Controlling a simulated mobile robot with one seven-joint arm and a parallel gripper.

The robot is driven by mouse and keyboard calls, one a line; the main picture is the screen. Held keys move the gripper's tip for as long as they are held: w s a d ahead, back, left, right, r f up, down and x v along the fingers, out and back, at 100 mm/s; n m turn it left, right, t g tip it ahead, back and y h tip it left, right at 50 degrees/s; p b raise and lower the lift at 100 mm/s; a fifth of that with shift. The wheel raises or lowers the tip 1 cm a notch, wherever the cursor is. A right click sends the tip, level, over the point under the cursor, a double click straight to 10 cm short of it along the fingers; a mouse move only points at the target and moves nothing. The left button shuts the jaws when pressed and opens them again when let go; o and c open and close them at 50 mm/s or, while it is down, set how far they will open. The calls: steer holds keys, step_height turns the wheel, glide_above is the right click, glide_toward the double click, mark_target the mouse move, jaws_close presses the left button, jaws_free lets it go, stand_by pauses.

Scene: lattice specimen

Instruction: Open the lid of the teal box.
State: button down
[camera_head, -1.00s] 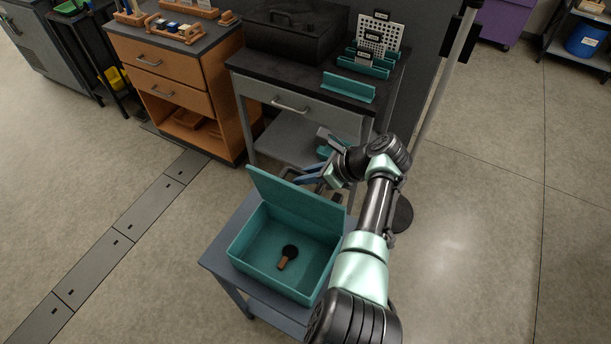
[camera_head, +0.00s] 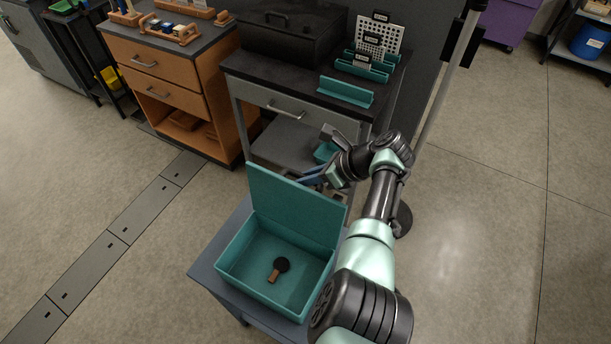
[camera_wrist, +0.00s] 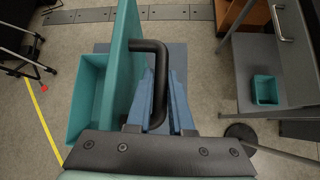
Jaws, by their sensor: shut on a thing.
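The teal box (camera_head: 255,291) stands on a small grey-blue table, with its lid (camera_head: 292,208) raised to about upright at the back edge. A dark round-headed thing with a brown handle (camera_head: 276,269) lies on the box floor. My gripper (camera_head: 316,178) is behind the raised lid, on its outer side, and partly hidden by it. In the wrist view the lid (camera_wrist: 121,65) stands edge-on left of the blue fingers (camera_wrist: 166,88), with the open box (camera_wrist: 87,97) beyond. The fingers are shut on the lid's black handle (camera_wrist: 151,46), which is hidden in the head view.
The small table (camera_head: 209,268) has little bare top around the box. Behind my gripper stands a grey workbench (camera_head: 297,85) with a drawer, teal holders (camera_head: 345,92) and a lower shelf. An orange cabinet (camera_head: 160,60) is at the left. The floor at the right is clear.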

steer(key=c, duration=0.8)
jaws_free()
steer(key=v, duration=1.3)
steer(key=shift+f, duration=0.1)
